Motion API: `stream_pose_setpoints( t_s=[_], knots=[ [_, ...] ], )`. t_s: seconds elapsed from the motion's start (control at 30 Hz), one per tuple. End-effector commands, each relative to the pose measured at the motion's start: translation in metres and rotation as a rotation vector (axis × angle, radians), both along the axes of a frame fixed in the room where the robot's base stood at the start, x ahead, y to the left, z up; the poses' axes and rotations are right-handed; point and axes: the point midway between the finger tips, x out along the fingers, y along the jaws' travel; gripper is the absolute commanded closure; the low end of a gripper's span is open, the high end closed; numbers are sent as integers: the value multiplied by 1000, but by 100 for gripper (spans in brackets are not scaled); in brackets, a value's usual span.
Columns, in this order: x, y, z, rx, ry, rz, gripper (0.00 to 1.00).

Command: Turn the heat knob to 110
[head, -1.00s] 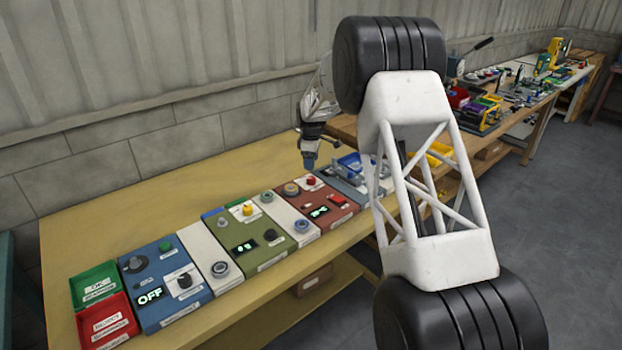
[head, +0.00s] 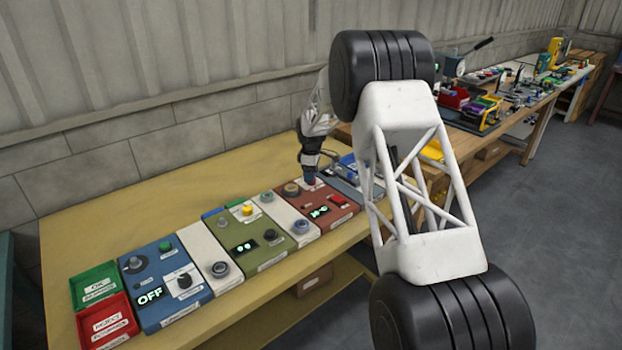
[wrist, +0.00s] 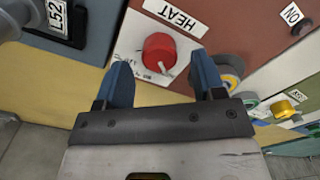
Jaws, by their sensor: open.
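My gripper (wrist: 162,68) is open, with one blue finger on each side of the knob's near side. I cannot tell whether either finger touches it. In the head view my gripper (head: 309,178) is down at the back right corner of the reddish-brown panel (head: 293,206) and hides the knob. The panel's green display (head: 319,212) is too small to read.
The panel also carries a brass-coloured knob (head: 291,189) and a red button (head: 338,199). An olive panel (head: 270,249) and a blue panel (head: 160,262) stand to the left. A blue-grey unit (head: 345,188) stands close on the right. The bench behind the panels is clear.

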Motion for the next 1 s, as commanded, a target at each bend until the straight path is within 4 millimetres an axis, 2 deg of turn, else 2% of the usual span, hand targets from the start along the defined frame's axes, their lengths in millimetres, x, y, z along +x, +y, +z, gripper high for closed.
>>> stream_pose_setpoints(
  t_s=[0.2,0.57,0.67,0.9,1.0],
  knots=[
    [0,0,-18,0,1,0,37],
    [0,0,-21,0,0,0,37],
    [0,0,-21,0,0,0,50],
    [0,0,-20,0,0,0,86],
    [0,0,-20,0,0,-1,86]
  ],
)
